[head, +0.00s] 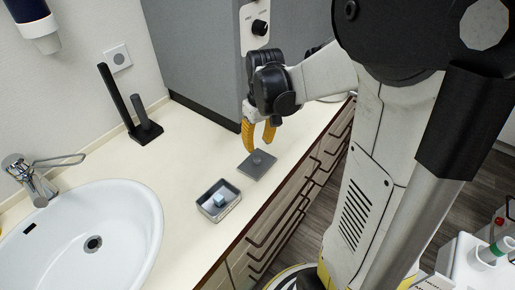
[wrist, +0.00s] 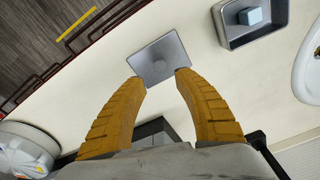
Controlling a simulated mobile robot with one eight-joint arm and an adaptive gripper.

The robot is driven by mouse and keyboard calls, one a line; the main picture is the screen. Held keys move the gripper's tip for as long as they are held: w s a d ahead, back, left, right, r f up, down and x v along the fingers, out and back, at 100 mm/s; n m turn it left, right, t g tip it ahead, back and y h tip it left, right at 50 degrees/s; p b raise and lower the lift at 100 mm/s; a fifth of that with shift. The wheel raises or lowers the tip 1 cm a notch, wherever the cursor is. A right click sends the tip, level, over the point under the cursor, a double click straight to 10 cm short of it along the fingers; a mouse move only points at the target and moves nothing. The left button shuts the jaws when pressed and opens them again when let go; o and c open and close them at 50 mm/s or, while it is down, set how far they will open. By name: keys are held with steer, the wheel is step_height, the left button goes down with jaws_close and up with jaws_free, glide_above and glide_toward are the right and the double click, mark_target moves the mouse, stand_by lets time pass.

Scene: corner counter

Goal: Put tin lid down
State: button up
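The tin lid (head: 257,165) is a flat grey square with a small knob on top. It appears to lie flat on the counter, and it also shows in the wrist view (wrist: 152,50). My gripper (head: 259,146) is open, with its two yellow fingers apart just above the lid. In the wrist view, the fingertips (wrist: 161,77) stand on either side of the knob's area, with a clear gap between them. The open grey tin (head: 207,208) stands beside the lid, with a pale blue cube (head: 219,200) inside; the tin also shows in the wrist view (wrist: 228,34).
A white sink (head: 125,205) with a faucet (head: 40,185) lies to the left. A black stand (head: 146,131) is near the wall, and a grey cabinet (head: 205,60) rises behind. The counter's front edge with drawers is close to the lid.

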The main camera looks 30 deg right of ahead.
steer(key=s+a+r+t, duration=0.6)
steer(key=s+a+r, duration=0.4)
steer(key=a, duration=0.3)
steer(key=shift+a+r+p, duration=0.3)
steer(key=shift+r+p, duration=0.05)
steer(key=shift+p, duration=0.1)
steer(key=shift+s, duration=0.1)
